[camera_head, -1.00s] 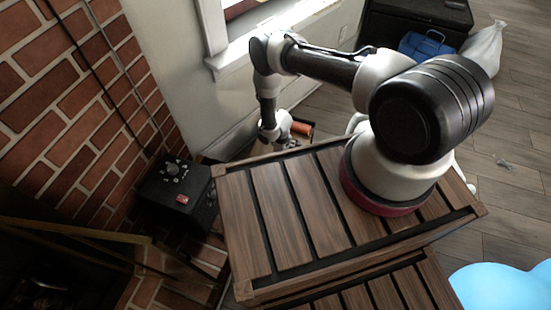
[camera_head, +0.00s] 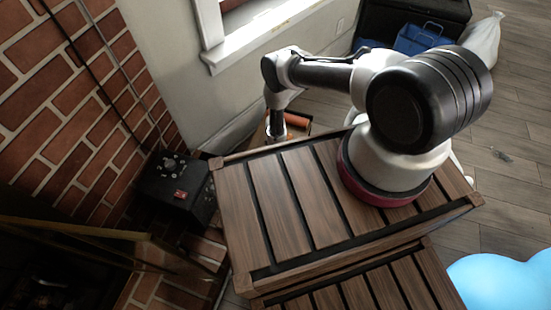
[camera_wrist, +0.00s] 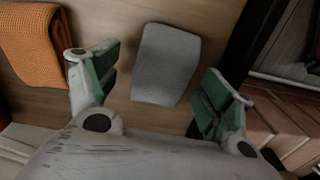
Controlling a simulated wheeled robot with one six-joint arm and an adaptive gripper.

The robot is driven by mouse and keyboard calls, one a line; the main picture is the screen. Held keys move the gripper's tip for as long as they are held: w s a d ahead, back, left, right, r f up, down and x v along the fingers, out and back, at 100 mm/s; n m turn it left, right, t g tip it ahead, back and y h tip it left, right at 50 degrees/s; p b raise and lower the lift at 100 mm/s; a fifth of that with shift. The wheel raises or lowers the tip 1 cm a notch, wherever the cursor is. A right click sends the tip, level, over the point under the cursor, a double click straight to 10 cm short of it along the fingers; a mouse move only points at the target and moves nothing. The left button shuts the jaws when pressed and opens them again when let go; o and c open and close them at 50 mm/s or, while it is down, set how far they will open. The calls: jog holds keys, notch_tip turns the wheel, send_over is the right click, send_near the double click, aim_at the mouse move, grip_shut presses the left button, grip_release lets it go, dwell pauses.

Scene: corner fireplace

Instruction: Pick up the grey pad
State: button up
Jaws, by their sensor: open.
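The grey pad (camera_wrist: 166,64) lies flat on a brown wooden surface (camera_wrist: 122,98) in the wrist view. It is a light grey, rounded rectangle with a fine texture. My gripper (camera_wrist: 153,82) is open, with green-lined fingers to the left and right of the pad's near part. No contact between the fingers and the pad shows. In the head view the end of my arm is low beyond the slatted wooden top, and the pad is hidden there.
An orange cloth (camera_wrist: 34,45) lies left of the pad, close to my left finger. A dark edge (camera_wrist: 252,42) borders the surface on the right, with brick beyond. In the head view a black box (camera_head: 176,182) stands by the brick wall (camera_head: 75,100).

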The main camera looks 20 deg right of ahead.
jog(key=shift+f, duration=0.25)
jog(key=shift+c, duration=0.4)
jog(key=c, duration=0.9)
jog(key=shift+r, duration=0.15)
jog(key=shift+c, duration=0.2)
jog(key=shift+r, duration=0.65)
notch_tip(320, 180, up, 8)
jog(key=shift+r, duration=0.25)
